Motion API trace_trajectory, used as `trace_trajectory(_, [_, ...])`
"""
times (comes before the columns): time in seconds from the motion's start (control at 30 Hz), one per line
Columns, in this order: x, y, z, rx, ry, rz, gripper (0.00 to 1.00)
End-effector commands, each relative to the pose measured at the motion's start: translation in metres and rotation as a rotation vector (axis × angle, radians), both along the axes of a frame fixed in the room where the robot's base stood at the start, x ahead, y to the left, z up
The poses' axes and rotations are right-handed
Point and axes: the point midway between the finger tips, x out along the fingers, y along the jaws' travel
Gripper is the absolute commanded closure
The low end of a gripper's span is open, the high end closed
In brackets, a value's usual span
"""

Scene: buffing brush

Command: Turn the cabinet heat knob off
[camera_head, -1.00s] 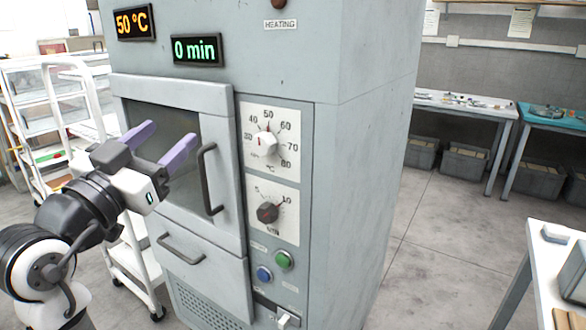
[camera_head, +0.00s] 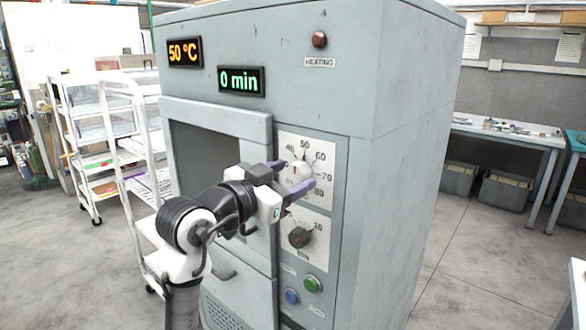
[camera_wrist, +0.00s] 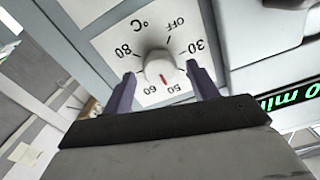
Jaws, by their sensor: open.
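The heat knob (camera_head: 299,174) is a white dial with a red pointer line on a white scale plate on the cabinet (camera_head: 415,110) front. In the wrist view the knob (camera_wrist: 160,68) sits between my two purple fingers, and its red mark points near 50. OFF is printed on the far side of the scale, between °C and 30. My gripper (camera_head: 290,175) is open, with its fingers on either side of the knob; it also shows in the wrist view (camera_wrist: 163,92). I cannot tell whether the fingers touch the knob. The orange display (camera_head: 185,52) reads 50 °C.
A dark timer knob (camera_head: 300,237) is below the heat knob. A green button (camera_head: 312,284) and a blue button (camera_head: 291,297) are lower. The green display (camera_head: 241,80) reads 0 min. A white rack cart (camera_head: 110,150) stands left. The floor at right is open.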

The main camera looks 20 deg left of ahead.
Motion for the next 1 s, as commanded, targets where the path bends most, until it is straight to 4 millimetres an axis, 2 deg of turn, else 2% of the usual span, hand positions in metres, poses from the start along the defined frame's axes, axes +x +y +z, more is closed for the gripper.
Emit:
trace_trajectory(0.17, [0.0126, -0.0043, 0.0002, -0.001, 0.000, 0.000, 0.41])
trace_trajectory(0.47, [0.0142, -0.0048, -0.0005, 0.000, 0.000, 0.001, 0.41])
trace_trajectory(0.8, [0.0139, -0.0049, -0.0003, 0.000, -0.001, 0.001, 0.85])
trace_trajectory(1.0, [0.0139, -0.0051, 0.0000, -0.011, 0.003, 0.000, 0.86])
